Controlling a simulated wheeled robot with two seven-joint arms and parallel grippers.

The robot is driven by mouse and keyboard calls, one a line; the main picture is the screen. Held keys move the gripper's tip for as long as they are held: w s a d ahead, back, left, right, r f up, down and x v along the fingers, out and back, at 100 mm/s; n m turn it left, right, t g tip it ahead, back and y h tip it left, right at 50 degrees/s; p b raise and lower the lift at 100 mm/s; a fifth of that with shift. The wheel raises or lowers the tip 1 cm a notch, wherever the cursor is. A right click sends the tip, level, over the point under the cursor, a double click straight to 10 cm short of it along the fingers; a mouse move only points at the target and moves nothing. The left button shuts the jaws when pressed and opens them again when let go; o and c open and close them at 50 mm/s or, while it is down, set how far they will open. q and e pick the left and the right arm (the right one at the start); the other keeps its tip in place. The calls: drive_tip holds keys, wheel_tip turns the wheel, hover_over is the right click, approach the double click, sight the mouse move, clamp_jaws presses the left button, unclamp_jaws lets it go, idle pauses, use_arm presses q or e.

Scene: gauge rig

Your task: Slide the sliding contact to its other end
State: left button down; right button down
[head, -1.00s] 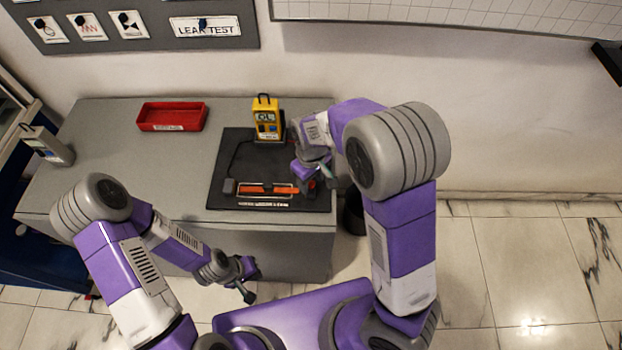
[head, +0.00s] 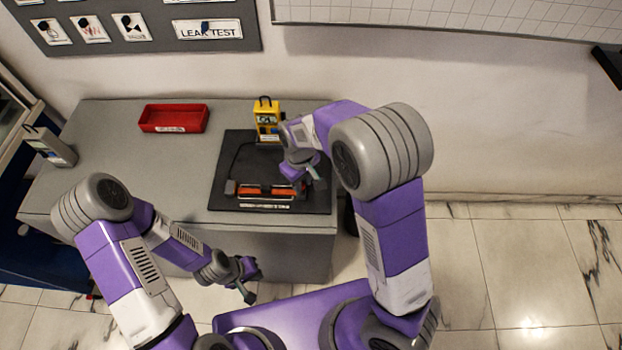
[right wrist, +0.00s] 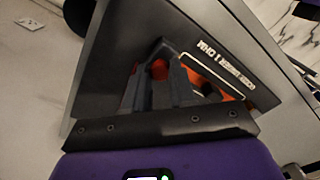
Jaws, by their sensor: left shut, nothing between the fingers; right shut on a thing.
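The slide rheostat has an orange coil (head: 262,191) between dark end blocks and lies on a black mat (head: 232,158). My right gripper (head: 297,184) is low over the right part of the rheostat. In the right wrist view its two dark fingers (right wrist: 160,82) are shut on the sliding contact, whose red knob (right wrist: 160,68) shows between them. In the head view the contact is mostly hidden by the gripper. My left gripper (head: 249,283) is shut and empty, in front of the bench and away from the rheostat.
A yellow meter (head: 267,120) stands at the back of the mat, close to my right wrist. A red bin (head: 174,117) sits at the back of the grey bench (head: 120,170). A grey device (head: 50,147) stands at the left edge. The bench's left middle is clear.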

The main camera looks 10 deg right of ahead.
drive_tip(key=shift+w+a, duration=0.15)
drive_tip(key=shift+a, duration=0.55)
drive_tip(key=c, duration=1.2)
unclamp_jaws()
drive_tip(key=shift+a, duration=0.15)
drive_tip(key=shift+o, duration=1.3)
drive_tip(key=shift+w, duration=0.1)
drive_tip(key=shift+d, duration=0.2)
wheel_tip(320, 180, up, 8)
drive_tip(key=p, duration=0.2)
drive_tip(key=shift+f, duration=0.2)
